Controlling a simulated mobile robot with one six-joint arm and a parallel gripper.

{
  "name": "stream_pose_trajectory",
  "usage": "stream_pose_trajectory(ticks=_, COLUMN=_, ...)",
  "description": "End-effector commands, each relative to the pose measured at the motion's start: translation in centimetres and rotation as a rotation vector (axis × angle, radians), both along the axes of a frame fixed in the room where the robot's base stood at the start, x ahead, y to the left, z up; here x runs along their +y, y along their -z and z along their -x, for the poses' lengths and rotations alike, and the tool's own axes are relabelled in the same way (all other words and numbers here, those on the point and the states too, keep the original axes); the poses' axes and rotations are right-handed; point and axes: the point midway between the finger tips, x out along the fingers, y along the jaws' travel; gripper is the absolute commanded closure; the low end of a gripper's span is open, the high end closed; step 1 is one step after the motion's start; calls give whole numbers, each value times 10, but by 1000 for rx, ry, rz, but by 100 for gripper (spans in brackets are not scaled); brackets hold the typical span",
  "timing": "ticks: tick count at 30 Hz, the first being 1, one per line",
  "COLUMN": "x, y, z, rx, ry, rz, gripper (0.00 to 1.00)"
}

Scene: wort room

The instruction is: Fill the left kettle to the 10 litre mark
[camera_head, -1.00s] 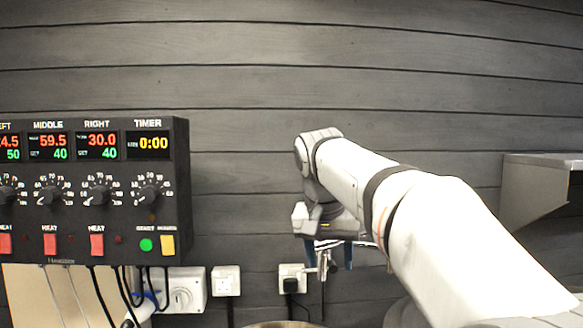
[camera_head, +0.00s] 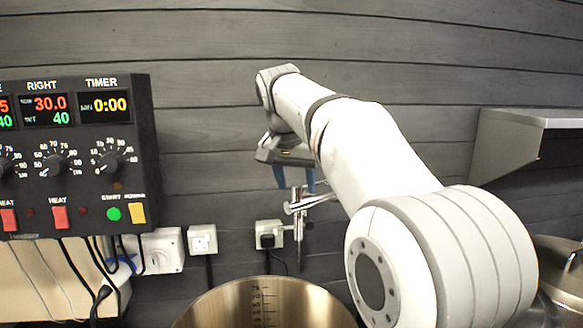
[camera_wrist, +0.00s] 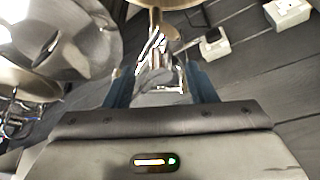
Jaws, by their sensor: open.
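An open steel kettle (camera_head: 215,306) with litre marks inside its wall shows at the bottom of the head view. I cannot tell which kettle it is, and its water level is out of view. A chrome tap (camera_head: 299,207) stands behind it against the wall. My gripper (camera_head: 294,184) is open, its blue fingers pointing down at the top of the tap. In the wrist view, chrome metalwork (camera_wrist: 158,72) lies between the two open fingers (camera_wrist: 157,88). I cannot tell whether they touch it.
A black control box (camera_head: 75,150) with displays, dials and red switches hangs at left; its RIGHT display reads 30.0 over 40. Wall sockets (camera_head: 202,239) and cables sit below. A steel shelf (camera_head: 530,121) juts out at right, above a lidded vessel (camera_head: 562,262).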

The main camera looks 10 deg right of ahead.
Motion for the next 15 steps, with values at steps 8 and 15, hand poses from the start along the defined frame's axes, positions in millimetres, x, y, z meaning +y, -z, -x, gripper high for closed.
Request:
stream_pose_trajectory(ticks=8, x=-1, y=5, z=-1, rx=0, ry=0, rz=0, gripper=49)
stream_pose_trajectory(ticks=15, x=0, y=4, z=-1, rx=0, ry=-1, rz=0, gripper=63)
